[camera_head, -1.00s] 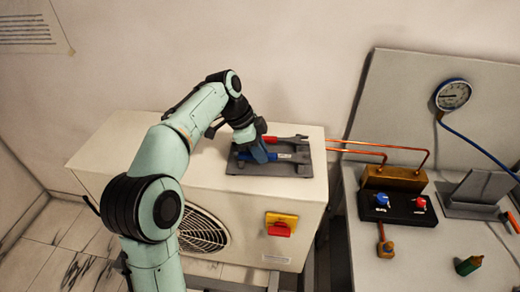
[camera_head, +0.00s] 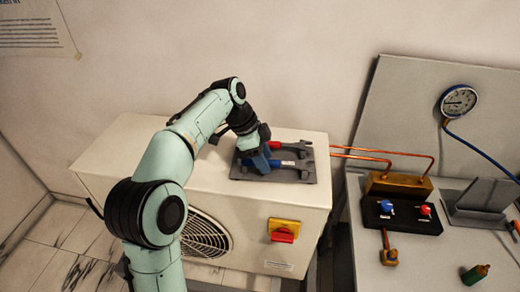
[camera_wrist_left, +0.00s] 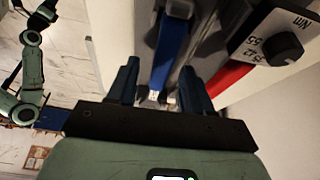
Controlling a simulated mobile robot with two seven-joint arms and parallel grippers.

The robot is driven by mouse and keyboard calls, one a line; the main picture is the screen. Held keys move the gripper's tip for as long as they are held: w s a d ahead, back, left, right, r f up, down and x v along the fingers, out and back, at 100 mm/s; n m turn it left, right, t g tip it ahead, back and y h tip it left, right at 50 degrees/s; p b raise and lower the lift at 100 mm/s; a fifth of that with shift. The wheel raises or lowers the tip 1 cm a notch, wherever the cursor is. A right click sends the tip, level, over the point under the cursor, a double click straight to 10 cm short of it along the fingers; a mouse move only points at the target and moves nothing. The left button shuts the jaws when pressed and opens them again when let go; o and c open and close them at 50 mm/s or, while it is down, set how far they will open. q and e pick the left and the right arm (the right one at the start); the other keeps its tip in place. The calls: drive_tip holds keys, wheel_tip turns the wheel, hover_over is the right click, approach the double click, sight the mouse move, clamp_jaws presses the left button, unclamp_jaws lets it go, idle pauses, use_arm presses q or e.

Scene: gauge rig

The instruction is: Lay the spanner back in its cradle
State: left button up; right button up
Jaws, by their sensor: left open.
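A blue-handled tool, which I take for the spanner (camera_head: 276,164), lies along the front of the dark grey cradle (camera_head: 306,175) on top of the white unit. In the left wrist view its blue handle (camera_wrist_left: 168,48) shows between the fingers. My left gripper (camera_head: 262,166) is over the cradle's left part, pointing down, with its fingers apart on either side of the handle. I cannot tell whether they touch it. The spanner's left end is hidden behind the gripper. My right gripper is not in view.
A red-handled tool (camera_head: 291,146) lies behind the blue one in the cradle. A black knob with an Nm scale (camera_wrist_left: 283,48) is close by in the wrist view. A red switch (camera_head: 283,234) is on the unit's front. Copper pipes (camera_head: 385,152) run right, towards the gauge (camera_head: 458,101).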

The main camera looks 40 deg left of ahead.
use_arm(q)
drive_tip(key=p+v, duration=0.2)
drive_tip(key=v, duration=1.1)
drive_tip(key=shift+r+p, duration=0.15)
drive_tip(key=shift+p, duration=0.25)
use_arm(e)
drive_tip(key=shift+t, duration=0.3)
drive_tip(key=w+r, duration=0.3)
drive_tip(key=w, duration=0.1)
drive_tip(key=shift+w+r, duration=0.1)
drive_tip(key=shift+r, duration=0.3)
